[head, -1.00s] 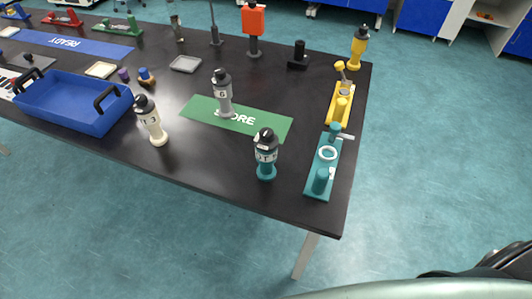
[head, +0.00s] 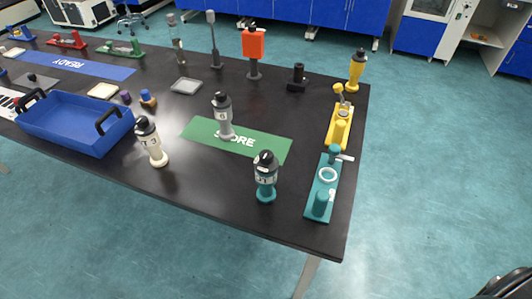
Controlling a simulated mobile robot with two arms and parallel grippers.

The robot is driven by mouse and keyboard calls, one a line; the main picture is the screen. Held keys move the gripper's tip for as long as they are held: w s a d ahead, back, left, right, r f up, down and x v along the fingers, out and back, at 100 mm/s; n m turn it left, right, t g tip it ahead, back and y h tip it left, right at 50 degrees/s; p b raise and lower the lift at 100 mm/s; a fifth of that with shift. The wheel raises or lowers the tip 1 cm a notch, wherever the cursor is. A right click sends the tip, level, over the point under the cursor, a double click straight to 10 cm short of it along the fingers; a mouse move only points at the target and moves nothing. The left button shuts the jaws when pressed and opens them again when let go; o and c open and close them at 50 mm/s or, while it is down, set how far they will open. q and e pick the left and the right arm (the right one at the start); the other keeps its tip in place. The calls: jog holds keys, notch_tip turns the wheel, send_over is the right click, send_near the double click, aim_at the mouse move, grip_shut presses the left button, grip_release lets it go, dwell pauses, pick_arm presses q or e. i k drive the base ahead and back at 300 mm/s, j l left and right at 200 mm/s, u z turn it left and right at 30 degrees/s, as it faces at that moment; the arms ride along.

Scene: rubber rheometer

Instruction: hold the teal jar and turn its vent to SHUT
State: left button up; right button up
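The teal jar (head: 266,178) stands upright near the table's front right part, just in front of the green STORE mat (head: 262,145). It has a black cap (head: 265,157) and a pale label band with dark marks. The vent setting is too small to read. A teal fixture (head: 323,187) with a white ring and upright knobs lies to its right near the table edge.
A grey jar (head: 223,117) stands on the mat, and a cream jar (head: 151,142) stands to the left. A blue tray (head: 74,126) is at left. A yellow fixture (head: 340,127) and yellow jar (head: 356,70) are at the right edge.

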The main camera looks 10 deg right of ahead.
aim_at(266, 157)
jog(key=k+l+u, duration=0.2)
jog(key=l, duration=0.25)
jog(key=l+u, duration=0.2)
jog(key=l, duration=0.25)
jog(key=k+l+u, duration=0.15)
jog(key=l, duration=0.25)
jog(key=k+l+u, duration=0.2)
jog(key=l, duration=0.2)
jog(key=i, duration=0.1)
